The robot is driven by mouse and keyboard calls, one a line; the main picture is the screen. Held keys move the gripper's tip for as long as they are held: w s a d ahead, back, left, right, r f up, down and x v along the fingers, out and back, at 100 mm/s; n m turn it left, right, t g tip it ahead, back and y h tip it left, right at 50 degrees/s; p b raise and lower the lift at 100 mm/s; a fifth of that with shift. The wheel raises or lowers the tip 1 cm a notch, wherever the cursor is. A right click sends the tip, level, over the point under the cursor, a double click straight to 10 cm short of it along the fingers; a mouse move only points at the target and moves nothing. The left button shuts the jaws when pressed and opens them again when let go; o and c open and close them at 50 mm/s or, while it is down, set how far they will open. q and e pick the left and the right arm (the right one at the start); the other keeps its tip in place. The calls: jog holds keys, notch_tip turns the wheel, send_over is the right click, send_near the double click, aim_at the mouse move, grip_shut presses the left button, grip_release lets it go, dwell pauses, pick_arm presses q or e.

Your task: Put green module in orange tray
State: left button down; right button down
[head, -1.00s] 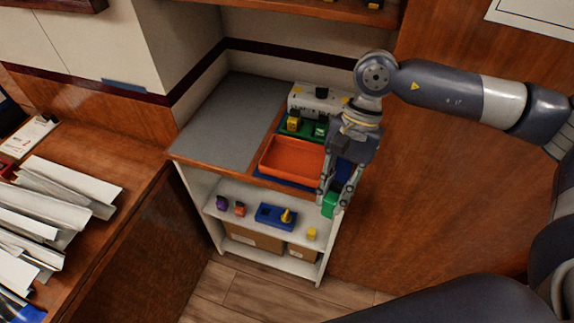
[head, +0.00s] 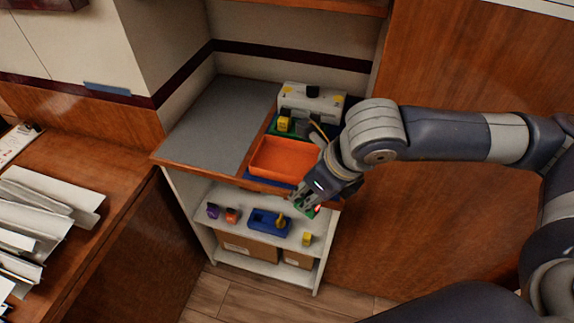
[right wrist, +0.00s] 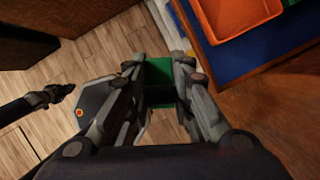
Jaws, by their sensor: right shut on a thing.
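The green module (right wrist: 158,82) is between the fingers of my right gripper (right wrist: 160,90) in the right wrist view. In the head view only a small part of the green module (head: 313,211) shows. There my right gripper (head: 304,202), tilted, is in front of the cabinet's top edge, below and right of the orange tray. The orange tray (head: 262,169) lies on the countertop and looks empty. Its rim also shows at the top of the right wrist view (right wrist: 212,38).
Behind the tray stand a yellow block (head: 284,124) in a green holder and a white box (head: 313,104). The grey countertop (head: 215,125) left of the tray is clear. The shelf below holds a blue holder (head: 265,222) and several small blocks.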

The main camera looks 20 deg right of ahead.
jog(key=m, duration=0.2)
jog(key=a+m+h+b, duration=0.1)
jog(key=m, duration=0.1)
jog(key=w+m+h, duration=0.1)
jog(key=m, duration=0.1)
jog(key=shift+a+f+m+t, duration=0.3)
jog(key=shift+a+f+m, duration=0.05)
jog(key=shift+m, duration=0.05)
jog(key=m+h+b, duration=0.1)
jog(key=m+h, duration=0.1)
jog(key=m, duration=0.1)
jog(key=m+h+p, duration=0.1)
jog(key=m+p, duration=0.2)
jog(key=m, duration=0.1)
send_over(272, 169)
jog(key=shift+s+f+g, duration=0.1)
jog(key=shift+f+g, duration=0.3)
jog(key=shift+f, duration=0.4)
jog(key=shift+f+p, duration=0.55)
jog(key=shift+f, duration=1.35)
jog(key=c, duration=1.4)
grip_release()
